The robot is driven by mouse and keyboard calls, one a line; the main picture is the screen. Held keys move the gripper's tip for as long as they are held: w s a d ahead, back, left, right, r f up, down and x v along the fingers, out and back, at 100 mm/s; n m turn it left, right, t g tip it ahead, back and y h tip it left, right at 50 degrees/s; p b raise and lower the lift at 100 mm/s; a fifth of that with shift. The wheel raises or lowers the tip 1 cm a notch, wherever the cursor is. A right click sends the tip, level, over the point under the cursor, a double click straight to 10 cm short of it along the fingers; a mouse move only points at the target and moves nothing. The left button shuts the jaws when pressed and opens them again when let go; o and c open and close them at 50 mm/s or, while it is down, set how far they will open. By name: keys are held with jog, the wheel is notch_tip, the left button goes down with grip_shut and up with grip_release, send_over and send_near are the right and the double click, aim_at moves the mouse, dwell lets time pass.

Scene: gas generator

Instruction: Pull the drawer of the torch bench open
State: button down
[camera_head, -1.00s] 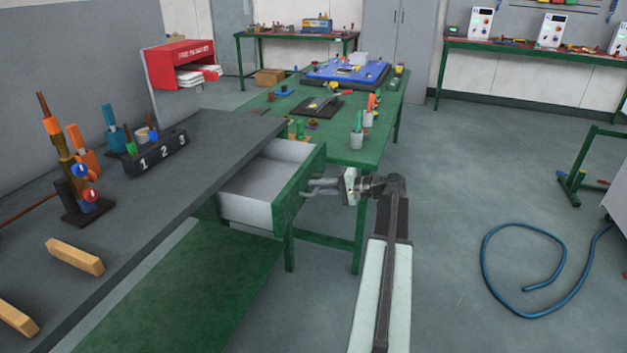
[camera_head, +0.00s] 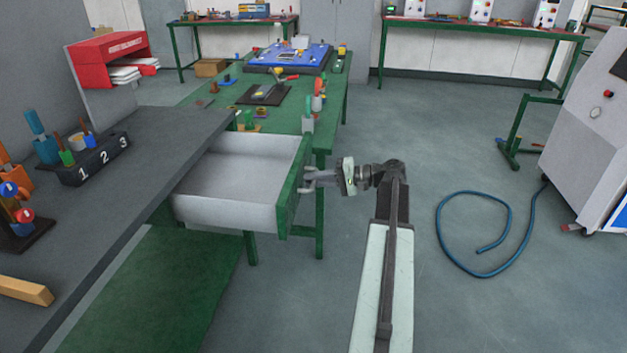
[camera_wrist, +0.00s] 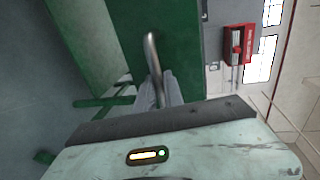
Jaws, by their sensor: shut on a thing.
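The torch bench (camera_head: 150,146) has a dark grey top and stands at the left in the head view. Its drawer (camera_head: 238,180) is pulled well out to the right, with a pale, empty-looking inside and a green front (camera_head: 290,190). My gripper (camera_head: 312,178) is at the outer side of that front, shut on the drawer's handle. In the wrist view the metal handle (camera_wrist: 152,52) stands out from the green front (camera_wrist: 160,22), and the gripper fingers (camera_wrist: 160,90) are around its near end. The fingertips are partly hidden.
A numbered black holder (camera_head: 95,160) with torch tools stands on the bench top. A green table (camera_head: 225,112) with parts and a blue tray stands behind the drawer. A blue hose (camera_head: 440,228) lies on the floor at right, near a grey machine (camera_head: 595,135). Floor right of my arm is mostly clear.

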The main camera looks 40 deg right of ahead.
jog(key=c, duration=1.5)
grip_release()
jog(key=shift+w, duration=0.1)
jog(key=shift+o, duration=0.2)
jog(key=shift+a, duration=0.1)
jog(key=p+v, duration=0.1)
jog(key=v, duration=0.6)
jog(key=shift+s+d+p, duration=0.25)
jog(key=shift+s+p, duration=0.05)
